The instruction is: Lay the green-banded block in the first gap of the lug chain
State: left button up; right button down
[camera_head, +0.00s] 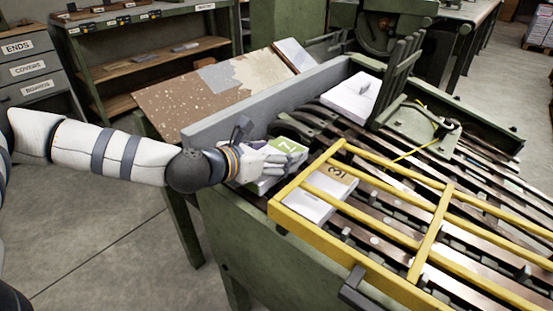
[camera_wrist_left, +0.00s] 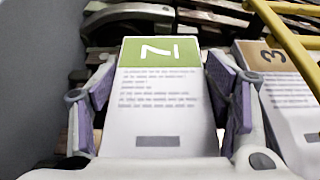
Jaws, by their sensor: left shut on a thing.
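The green-banded block (camera_head: 289,145) is a white stack of sheets with a green band bearing a character. In the left wrist view the block (camera_wrist_left: 158,98) lies between the purple pads of my left gripper (camera_wrist_left: 163,88), which is shut on its two sides. In the head view my left gripper (camera_head: 277,162) is at the left end of the machine, just left of the yellow frame. The lug chain (camera_head: 375,242) runs right from there as dark rails with small lugs. I cannot tell whether the block touches the rails. My right gripper is not in view.
A tan-banded block marked 3 (camera_head: 310,203) lies under the yellow guard frame (camera_head: 345,262), close right of my gripper. A grey wall (camera_head: 262,98) stands behind. Another white stack (camera_head: 352,98) sits farther back by upright grey bars (camera_head: 398,80).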

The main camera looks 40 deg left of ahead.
pick_arm(q)
jog(key=shift+f, duration=0.2)
jog(key=o, duration=1.4)
jog(key=shift+c, duration=0.2)
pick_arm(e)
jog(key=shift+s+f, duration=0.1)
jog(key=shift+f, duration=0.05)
pick_arm(q)
jog(key=shift+r, duration=0.3)
jog(key=d+p+v, duration=0.1)
jog(key=p+v, duration=0.2)
jog(key=v, duration=0.9)
jog(key=shift+a+f, duration=0.15)
jog(key=shift+a, duration=0.25)
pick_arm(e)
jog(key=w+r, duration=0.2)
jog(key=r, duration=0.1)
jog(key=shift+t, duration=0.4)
pick_arm(q)
jog(key=shift+s, duration=0.1)
